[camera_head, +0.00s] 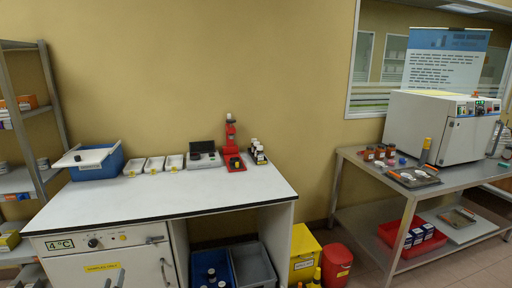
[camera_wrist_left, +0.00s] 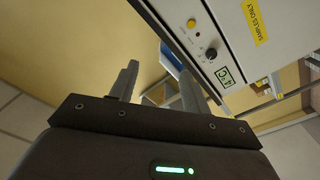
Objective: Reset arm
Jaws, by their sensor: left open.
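My left gripper (camera_head: 114,279) shows only as its fingertips at the bottom edge of the head view, in front of the cabinet under the white-topped bench (camera_head: 160,197). In the left wrist view the two fingers of this gripper (camera_wrist_left: 158,82) stand wide apart with nothing between them. The cabinet front with its 4°C label (camera_wrist_left: 224,76) and knobs shows tilted beyond the fingers, apart from them. My right gripper is in neither view.
On the bench stand a blue bin (camera_head: 97,170), white trays, a dark device and a red stand (camera_head: 232,150). A steel table (camera_head: 405,185) with a white machine (camera_head: 440,125) is at the right. A metal shelf (camera_head: 48,100) is at the left. Yellow and red bins stand on the floor.

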